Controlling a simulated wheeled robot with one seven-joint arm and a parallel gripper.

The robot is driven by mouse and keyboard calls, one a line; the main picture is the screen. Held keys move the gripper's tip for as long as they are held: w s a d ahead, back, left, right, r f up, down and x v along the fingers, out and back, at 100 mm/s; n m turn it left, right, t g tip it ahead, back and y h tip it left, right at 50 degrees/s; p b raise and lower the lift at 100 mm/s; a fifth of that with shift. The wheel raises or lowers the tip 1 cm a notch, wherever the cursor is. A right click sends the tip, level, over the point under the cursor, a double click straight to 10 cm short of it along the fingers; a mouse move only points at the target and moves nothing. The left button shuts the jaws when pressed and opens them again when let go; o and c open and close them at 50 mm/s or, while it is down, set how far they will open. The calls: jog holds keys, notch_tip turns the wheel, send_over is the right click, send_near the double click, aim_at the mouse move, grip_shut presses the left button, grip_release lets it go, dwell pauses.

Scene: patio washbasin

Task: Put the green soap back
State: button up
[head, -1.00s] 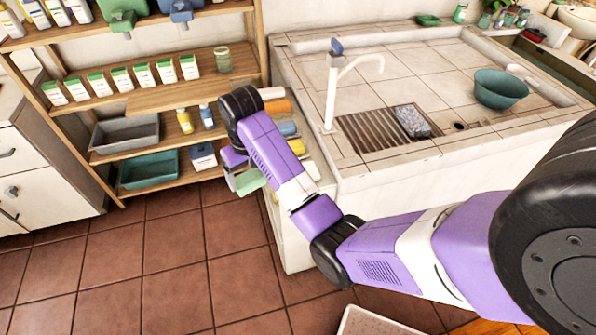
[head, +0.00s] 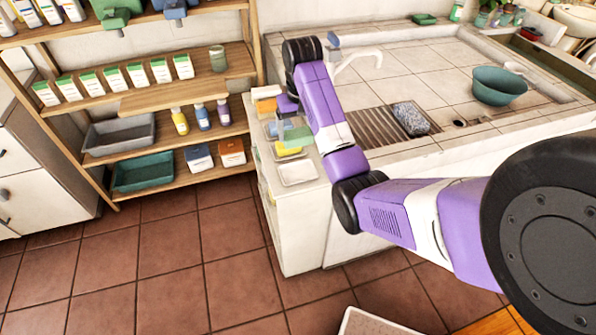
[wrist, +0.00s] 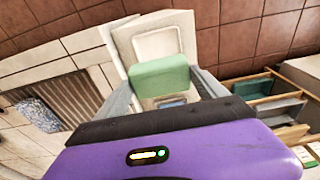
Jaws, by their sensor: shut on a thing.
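My gripper (wrist: 162,80) is shut on the green soap (wrist: 160,74), a pale green block held between the two grey fingers. In the head view the green soap (head: 298,136) is over the narrow white ledge (head: 265,172) left of the basin, above the row of soap dishes. The gap beneath it is hard to judge. An empty white dish (head: 297,174) is at the ledge's near end; it also shows beyond the soap in the wrist view (wrist: 157,42). A yellow soap (head: 288,151) lies behind that dish, partly covered by the green soap.
An orange soap (head: 267,107) lies farther back on the ledge, close to my wrist. The wooden shelf (head: 160,98) with bottles, boxes and bins stands to the left. A tap (head: 350,62) and a teal bowl (head: 498,86) are at the basin on the right.

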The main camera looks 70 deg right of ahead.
jog(key=shift+f+p, duration=0.95)
jog(key=shift+f, duration=6.15)
jog(key=shift+f, duration=0.15)
jog(key=o, duration=1.9)
jog(key=shift+o, duration=0.2)
